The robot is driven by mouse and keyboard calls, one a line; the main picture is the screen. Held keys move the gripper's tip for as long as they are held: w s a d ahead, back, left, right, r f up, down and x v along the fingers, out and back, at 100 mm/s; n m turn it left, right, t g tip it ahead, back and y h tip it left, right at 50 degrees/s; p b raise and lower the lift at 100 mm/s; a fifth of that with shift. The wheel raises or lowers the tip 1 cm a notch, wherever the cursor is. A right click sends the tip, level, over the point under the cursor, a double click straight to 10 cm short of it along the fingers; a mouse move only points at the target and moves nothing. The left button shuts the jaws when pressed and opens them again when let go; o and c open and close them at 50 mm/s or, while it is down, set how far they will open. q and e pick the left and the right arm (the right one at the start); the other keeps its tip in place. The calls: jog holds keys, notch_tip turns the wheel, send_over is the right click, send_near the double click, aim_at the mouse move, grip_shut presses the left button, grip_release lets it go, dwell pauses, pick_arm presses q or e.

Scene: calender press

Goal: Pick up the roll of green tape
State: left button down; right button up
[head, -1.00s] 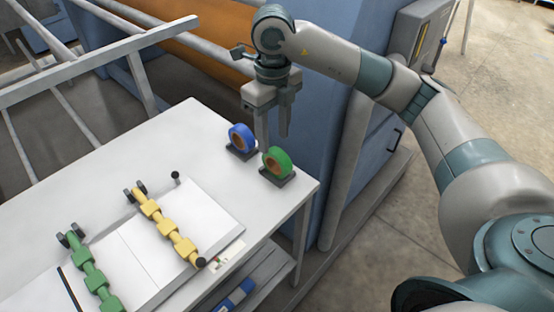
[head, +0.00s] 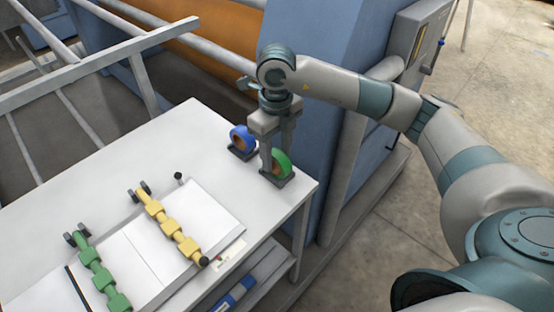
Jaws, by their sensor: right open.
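The roll of green tape (head: 282,165) stands upright in a small dark holder (head: 277,179) near the far right corner of the white table. My right gripper (head: 275,158) points down at the green roll with its fingers open. One finger covers the left part of the roll and the other is by its upper part. I cannot tell whether either finger touches it. My left gripper is not in the view.
A roll of blue tape (head: 240,138) stands in its own holder just left of the green one. A white board with a yellow knobbed bar (head: 170,228) and a green knobbed bar (head: 97,272) lies on the table (head: 150,150). A blue machine wall (head: 305,90) rises close behind the rolls.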

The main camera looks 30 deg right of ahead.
aim_at(277, 162)
jog(key=shift+s+d+f+p, duration=0.1)
jog(key=shift+f+p, duration=0.35)
jog(key=shift+f, duration=1.05)
grip_shut()
